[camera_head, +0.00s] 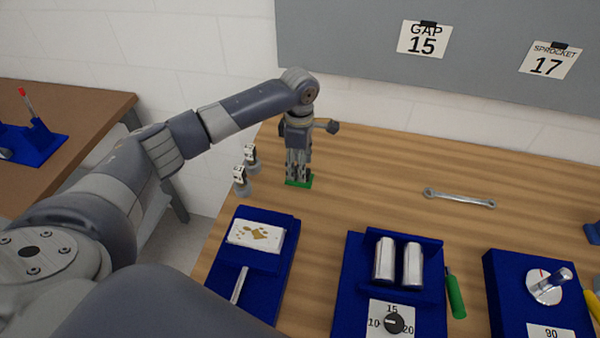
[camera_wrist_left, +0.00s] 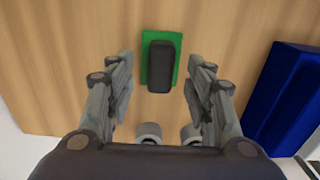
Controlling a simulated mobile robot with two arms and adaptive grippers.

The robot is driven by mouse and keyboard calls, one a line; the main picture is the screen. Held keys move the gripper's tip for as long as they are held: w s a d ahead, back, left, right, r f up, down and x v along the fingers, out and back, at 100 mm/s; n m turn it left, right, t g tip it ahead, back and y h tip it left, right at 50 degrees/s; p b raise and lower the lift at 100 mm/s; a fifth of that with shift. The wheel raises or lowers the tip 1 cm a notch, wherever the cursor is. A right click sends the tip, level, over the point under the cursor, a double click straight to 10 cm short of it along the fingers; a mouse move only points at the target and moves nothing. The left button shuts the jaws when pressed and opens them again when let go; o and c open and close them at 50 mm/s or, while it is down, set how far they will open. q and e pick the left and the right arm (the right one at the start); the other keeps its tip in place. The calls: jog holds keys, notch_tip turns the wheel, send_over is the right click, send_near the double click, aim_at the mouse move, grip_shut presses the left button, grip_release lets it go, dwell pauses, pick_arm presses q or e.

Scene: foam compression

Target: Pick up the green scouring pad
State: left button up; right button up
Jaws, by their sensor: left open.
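The green scouring pad (camera_wrist_left: 146,72) lies on the wooden table, and a dark block-shaped part covers its middle in the left wrist view. In the head view the pad (camera_head: 304,183) shows only as a green edge below my left gripper (camera_head: 298,174). My left gripper points down over the pad. In the left wrist view the left gripper (camera_wrist_left: 160,90) is open, with its fingers on either side of the pad. I cannot tell whether the fingers touch it. My right gripper is in neither view.
A blue tray (camera_head: 285,270) with a white patterned block (camera_head: 256,235) stands in front of the gripper. A blue fixture (camera_head: 432,270) with two metal cylinders is to its right. A wrench (camera_head: 460,199) lies at the back right. The table between pad and wrench is clear.

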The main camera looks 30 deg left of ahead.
pick_arm(q)
notch_tip(320, 180, down, 3)
jog(key=shift+c, duration=0.5)
jog(key=c, duration=0.9)
jog(key=shift+c, duration=0.7)
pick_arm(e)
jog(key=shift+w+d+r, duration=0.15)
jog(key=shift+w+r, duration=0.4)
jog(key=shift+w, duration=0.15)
pick_arm(q)
jog(key=shift+r, duration=0.2)
notch_tip(320, 180, up, 9)
jog(key=shift+f+b, duration=0.2)
jog(key=shift+b, duration=0.65)
jog(key=shift+r, duration=0.55)
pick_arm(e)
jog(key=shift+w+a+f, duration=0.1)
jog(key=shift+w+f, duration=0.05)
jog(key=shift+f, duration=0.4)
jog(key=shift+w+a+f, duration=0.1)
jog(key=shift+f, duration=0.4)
